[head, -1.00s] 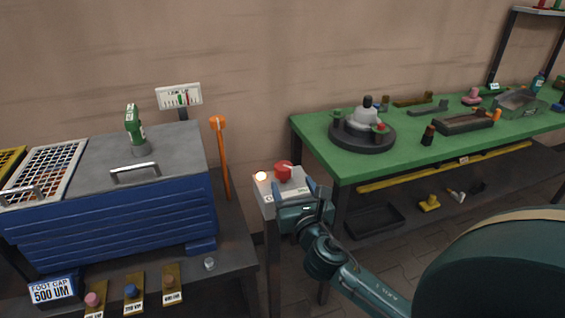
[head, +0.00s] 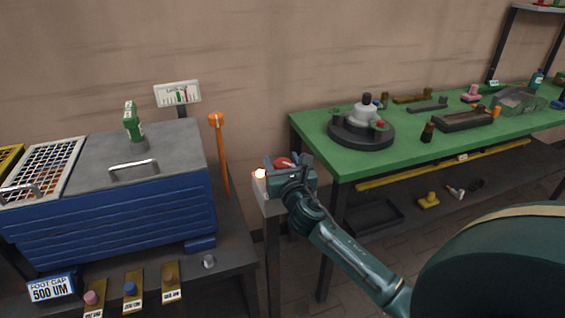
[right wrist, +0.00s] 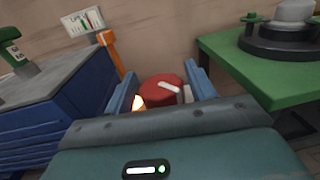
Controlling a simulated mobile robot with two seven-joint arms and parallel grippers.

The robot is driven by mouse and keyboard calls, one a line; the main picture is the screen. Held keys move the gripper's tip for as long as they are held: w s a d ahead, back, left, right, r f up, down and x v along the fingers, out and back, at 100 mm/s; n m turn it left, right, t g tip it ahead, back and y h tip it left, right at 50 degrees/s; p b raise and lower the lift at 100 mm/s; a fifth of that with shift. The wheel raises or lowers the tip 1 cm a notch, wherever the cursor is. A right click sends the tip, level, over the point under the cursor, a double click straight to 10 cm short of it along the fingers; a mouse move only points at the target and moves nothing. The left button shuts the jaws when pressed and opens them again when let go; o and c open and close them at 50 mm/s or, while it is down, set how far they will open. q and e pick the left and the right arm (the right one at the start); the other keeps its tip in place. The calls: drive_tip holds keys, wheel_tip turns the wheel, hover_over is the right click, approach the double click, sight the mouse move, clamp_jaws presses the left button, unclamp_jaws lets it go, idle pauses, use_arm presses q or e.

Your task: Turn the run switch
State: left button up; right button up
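The run switch is a round red knob (right wrist: 163,88) with a white pointer mark, on top of a pale box (head: 262,188) on a post. In the head view the knob (head: 283,162) shows just beyond my right gripper (head: 287,163). In the right wrist view the blue fingers of the right gripper (right wrist: 160,88) are apart, one on each side of the knob. I cannot tell whether they touch it. A lit orange lamp (head: 260,174) sits on the box left of the knob. My left gripper is not in view.
A blue cabinet (head: 115,222) with a grey lid stands left of the box. An orange lever (head: 221,155) rises between them. A green workbench (head: 410,155) with a dark round fixture (head: 361,133) stands to the right, its edge close to the gripper.

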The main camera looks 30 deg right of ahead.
drive_tip(key=c, duration=0.7)
drive_tip(key=shift+c, duration=0.2)
